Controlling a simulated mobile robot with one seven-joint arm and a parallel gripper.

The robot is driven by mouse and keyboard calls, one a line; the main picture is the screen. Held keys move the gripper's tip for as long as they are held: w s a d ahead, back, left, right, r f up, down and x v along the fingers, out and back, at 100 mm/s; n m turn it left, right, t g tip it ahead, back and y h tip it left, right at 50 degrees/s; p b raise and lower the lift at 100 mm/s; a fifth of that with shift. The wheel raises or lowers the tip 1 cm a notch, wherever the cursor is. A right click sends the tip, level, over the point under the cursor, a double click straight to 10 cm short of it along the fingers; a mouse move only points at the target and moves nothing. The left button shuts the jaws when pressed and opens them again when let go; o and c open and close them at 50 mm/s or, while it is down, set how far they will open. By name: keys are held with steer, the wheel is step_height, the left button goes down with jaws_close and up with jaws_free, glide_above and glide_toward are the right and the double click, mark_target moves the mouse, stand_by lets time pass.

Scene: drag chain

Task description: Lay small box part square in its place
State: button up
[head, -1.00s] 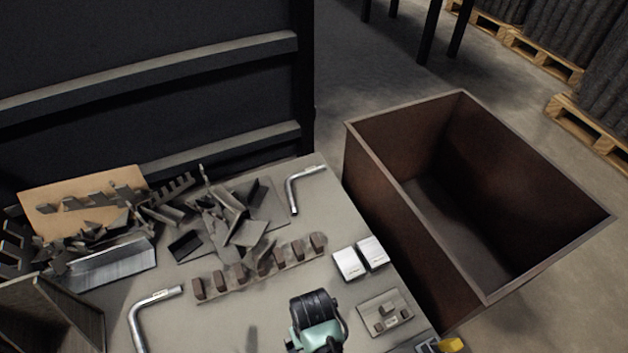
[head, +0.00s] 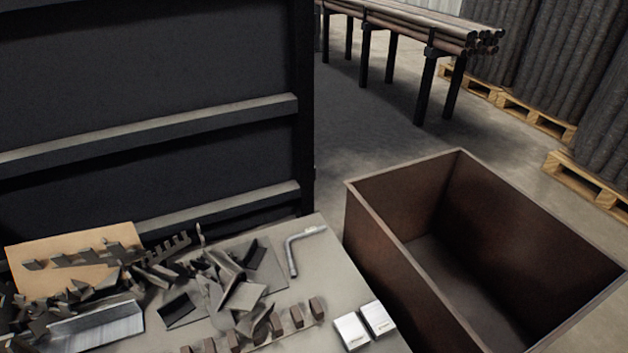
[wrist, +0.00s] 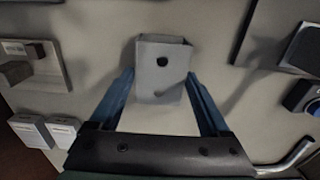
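The small box part (wrist: 162,86), a grey box with a round dark hole in its near face, is in the middle of the wrist view. My gripper (wrist: 159,77) has one blue finger on each side of it, the tips close to its sides. Whether they touch it cannot be made out, nor whether the part is lifted or rests on the grey table (wrist: 95,85). The head view shows neither my gripper nor the part.
Two white blocks (head: 363,325) stand near the table's right edge, beside a deep brown bin (head: 385,250). Several brown blocks (head: 276,322), a bent metal tube (head: 291,252) and piled dark scraps (head: 215,280) lie on the table. A plate with blocks (wrist: 58,76) shows in the wrist view.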

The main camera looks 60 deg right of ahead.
steer(key=c, duration=1.1)
